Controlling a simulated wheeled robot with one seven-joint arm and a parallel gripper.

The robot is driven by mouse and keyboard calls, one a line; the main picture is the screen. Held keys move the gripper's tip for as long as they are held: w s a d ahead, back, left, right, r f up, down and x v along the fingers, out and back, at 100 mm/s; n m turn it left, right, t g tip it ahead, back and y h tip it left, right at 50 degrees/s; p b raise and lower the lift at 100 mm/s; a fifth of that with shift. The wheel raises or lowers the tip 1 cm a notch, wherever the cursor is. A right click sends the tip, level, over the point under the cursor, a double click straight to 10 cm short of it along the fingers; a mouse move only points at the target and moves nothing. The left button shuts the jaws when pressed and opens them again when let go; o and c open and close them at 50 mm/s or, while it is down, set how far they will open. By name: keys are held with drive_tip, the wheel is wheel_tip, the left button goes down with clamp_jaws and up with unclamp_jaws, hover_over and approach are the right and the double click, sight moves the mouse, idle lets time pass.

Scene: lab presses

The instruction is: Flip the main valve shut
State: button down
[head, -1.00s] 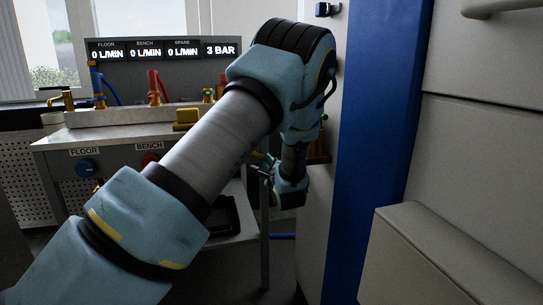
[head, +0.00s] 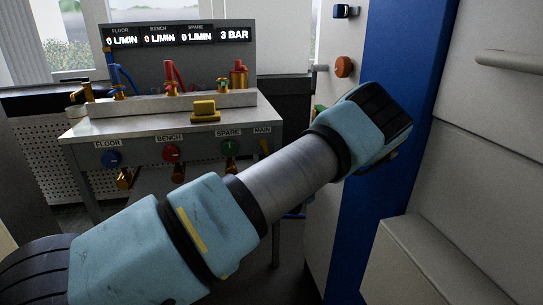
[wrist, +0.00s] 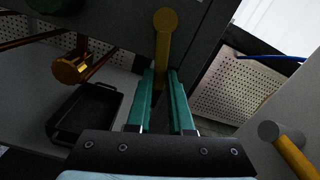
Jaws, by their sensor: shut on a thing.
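The main valve's yellow lever (head: 264,146) sits under the MAIN label at the right end of the bench front. In the wrist view the lever (wrist: 165,38) hangs down from its round pivot, and its lower end lies between the two teal fingers. My gripper (wrist: 162,80) is shut on this lever. In the head view my forearm crosses in front and hides the gripper.
Left of the main lever are the green SPARE knob (head: 230,147), red BENCH knob (head: 170,154) and blue FLOOR knob (head: 111,158). A black tray (wrist: 85,112) lies below. A pale cabinet with a blue post (head: 400,60) stands close on the right.

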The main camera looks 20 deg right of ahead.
drive_tip(key=shift+w+a+f+m, duration=0.1)
drive_tip(key=shift+a+m, duration=0.35)
drive_tip(key=shift+m, duration=0.4)
drive_tip(key=shift+a+f+m, duration=0.1)
drive_tip(key=shift+a+m, duration=0.35)
drive_tip(key=shift+m, duration=0.4)
drive_tip(key=c, duration=0.8)
unclamp_jaws()
drive_tip(key=s+a, duration=0.1)
drive_tip(key=s, duration=0.6)
drive_tip(key=shift+s+p, duration=0.2)
drive_tip(key=shift+p, duration=0.15)
